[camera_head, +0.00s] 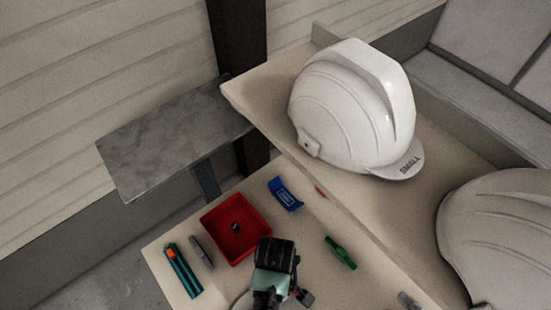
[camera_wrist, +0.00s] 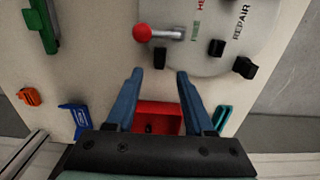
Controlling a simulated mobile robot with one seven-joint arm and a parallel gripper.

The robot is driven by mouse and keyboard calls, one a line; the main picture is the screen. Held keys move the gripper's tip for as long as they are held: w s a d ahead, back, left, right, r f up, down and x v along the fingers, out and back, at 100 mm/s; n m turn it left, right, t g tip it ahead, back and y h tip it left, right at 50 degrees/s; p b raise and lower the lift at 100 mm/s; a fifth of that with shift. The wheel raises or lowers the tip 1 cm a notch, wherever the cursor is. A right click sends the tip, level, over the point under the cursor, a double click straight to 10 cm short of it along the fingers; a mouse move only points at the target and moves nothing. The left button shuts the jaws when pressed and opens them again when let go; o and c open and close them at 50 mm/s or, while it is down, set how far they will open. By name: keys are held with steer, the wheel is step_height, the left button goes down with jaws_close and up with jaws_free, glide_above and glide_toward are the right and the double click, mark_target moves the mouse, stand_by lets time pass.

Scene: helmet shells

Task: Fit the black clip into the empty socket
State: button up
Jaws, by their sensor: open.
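A small black clip (camera_head: 236,228) lies in a shallow red tray (camera_head: 209,222) on the table. In the wrist view the clip (camera_wrist: 149,128) shows between the finger bases, with the red tray (camera_wrist: 174,109) around it. My gripper (camera_wrist: 159,73) is open and empty; its blue fingertips show over the near edge of a light grey plate (camera_wrist: 195,65). In the head view my gripper (camera_head: 273,270) is right of and nearer than the tray, its fingertips hidden. Several black pieces sit on the plate, one (camera_wrist: 216,47) by the word REPAIR. I cannot make out the empty socket.
A red-knobbed lever (camera_wrist: 143,33) rises from the plate. A blue piece (camera_head: 285,194), a green piece (camera_head: 341,252), a grey piece (camera_head: 202,251) and a teal piece (camera_head: 183,271) lie around the tray. A white helmet (camera_head: 345,110) stands on a raised shelf, another (camera_head: 500,235) at right.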

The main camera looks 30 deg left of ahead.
step_height(320, 180, up, 7)
stand_by(0.3)
steer(key=shift+r, duration=0.1)
stand_by(0.4)
